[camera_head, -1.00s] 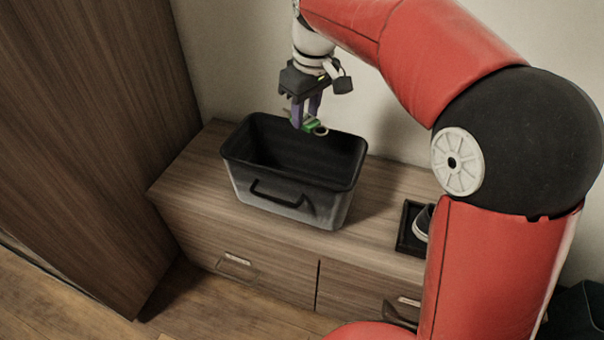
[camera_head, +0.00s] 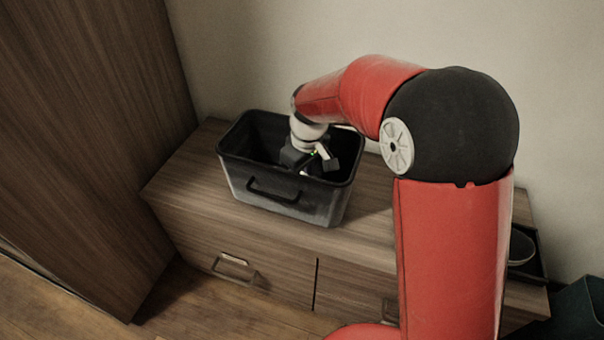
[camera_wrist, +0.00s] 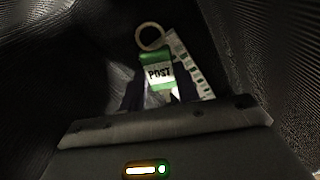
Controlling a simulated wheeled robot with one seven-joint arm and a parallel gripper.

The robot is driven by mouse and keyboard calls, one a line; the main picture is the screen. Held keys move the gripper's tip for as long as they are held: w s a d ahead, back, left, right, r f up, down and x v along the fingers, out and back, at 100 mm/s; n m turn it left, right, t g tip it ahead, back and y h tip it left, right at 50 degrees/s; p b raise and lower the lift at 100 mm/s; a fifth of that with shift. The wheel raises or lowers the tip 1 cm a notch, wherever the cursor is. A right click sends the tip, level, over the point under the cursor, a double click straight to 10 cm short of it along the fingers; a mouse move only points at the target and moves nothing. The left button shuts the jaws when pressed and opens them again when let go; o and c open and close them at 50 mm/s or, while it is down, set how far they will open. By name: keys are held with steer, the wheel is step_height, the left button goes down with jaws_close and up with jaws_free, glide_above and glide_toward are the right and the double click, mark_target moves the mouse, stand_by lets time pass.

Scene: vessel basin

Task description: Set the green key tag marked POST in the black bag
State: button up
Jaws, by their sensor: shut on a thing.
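The black bag (camera_head: 270,185) looks like a stiff, box-shaped, open-topped container with a front handle. It stands upright on a wooden cabinet. My gripper (camera_wrist: 158,93) is down inside it, and in the head view its fingers are hidden by the bag's wall. The wrist view shows the green key tag (camera_wrist: 158,73), with POST on a white label and a pale ring (camera_wrist: 150,37) at its far end, held between the fingers. Dark bag walls surround it. I cannot tell whether the tag touches the bottom.
A white strip with dark and green marks (camera_wrist: 190,65) lies beside the tag inside the bag. The wooden cabinet (camera_head: 185,185) has drawers with handles. A black tray with a dark, pale-edged object (camera_head: 521,247) is at the right, partly behind my arm. A tall wooden cupboard (camera_head: 85,130) stands left.

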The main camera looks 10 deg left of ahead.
steer(key=shift+f, duration=0.35)
steer(key=shift+f+b, duration=0.4)
steer(key=shift+f, duration=0.1)
steer(key=shift+f, duration=0.1)
steer(key=o, duration=1)
steer(key=shift+o, duration=0.2)
